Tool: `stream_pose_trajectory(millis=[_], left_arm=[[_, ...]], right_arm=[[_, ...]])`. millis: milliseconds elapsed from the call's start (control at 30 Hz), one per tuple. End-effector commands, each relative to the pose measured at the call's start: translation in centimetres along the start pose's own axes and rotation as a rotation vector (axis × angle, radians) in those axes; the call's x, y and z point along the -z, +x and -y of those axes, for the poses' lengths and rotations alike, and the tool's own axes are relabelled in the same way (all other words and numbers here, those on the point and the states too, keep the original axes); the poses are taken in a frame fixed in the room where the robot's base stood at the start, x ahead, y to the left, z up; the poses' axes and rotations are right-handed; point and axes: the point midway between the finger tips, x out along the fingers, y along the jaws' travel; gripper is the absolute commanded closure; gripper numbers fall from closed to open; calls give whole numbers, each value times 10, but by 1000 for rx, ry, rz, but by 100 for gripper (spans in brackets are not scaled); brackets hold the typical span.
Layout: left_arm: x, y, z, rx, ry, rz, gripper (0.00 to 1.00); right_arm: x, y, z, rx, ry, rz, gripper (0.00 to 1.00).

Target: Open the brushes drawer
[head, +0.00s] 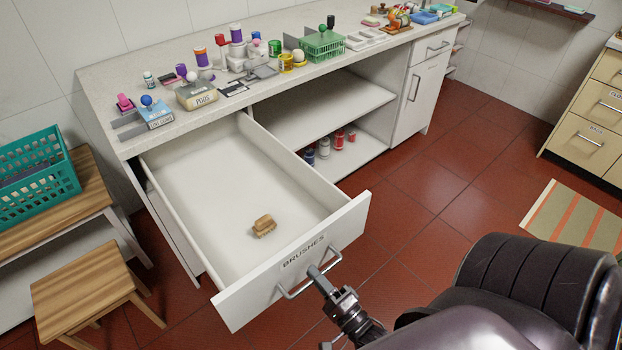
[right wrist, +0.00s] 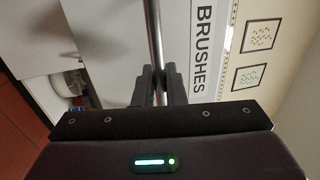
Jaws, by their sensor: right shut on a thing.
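The brushes drawer (head: 192,238) is pulled far out from under the left part of the counter, its front panel marked BRUSHES. A small brown wooden brush (head: 264,226) lies inside near the front. The drawer's bar handle (head: 288,293) is on the front panel. My right gripper (head: 318,276) is shut on this handle. In the right wrist view the dark fingers (right wrist: 155,84) close around the metal bar (right wrist: 153,35), beside the BRUSHES label (right wrist: 203,50). My left gripper is not in view.
The counter (head: 110,80) holds several bottles, blocks and a green basket (head: 323,45). A wooden stool (head: 88,280) and a teal crate (head: 38,175) on a bench stand left of the drawer. Red tile floor (head: 430,215) is clear to the right, with a striped mat (head: 575,222) beyond.

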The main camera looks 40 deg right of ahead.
Motion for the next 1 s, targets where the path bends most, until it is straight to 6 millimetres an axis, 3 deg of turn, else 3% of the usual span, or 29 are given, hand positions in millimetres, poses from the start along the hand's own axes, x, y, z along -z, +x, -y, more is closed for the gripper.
stream_pose_trajectory(millis=[333,367,467,767,1000], left_arm=[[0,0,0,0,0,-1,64],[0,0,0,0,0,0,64],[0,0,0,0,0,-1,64],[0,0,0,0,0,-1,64],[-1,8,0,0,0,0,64]], right_arm=[[0,-1,0,0,1,1,100],[0,-1,0,0,1,1,87],[0,-1,0,0,1,1,74],[0,-3,0,-1,0,0,74],[0,-36,-3,-4,-2,-1,74]])
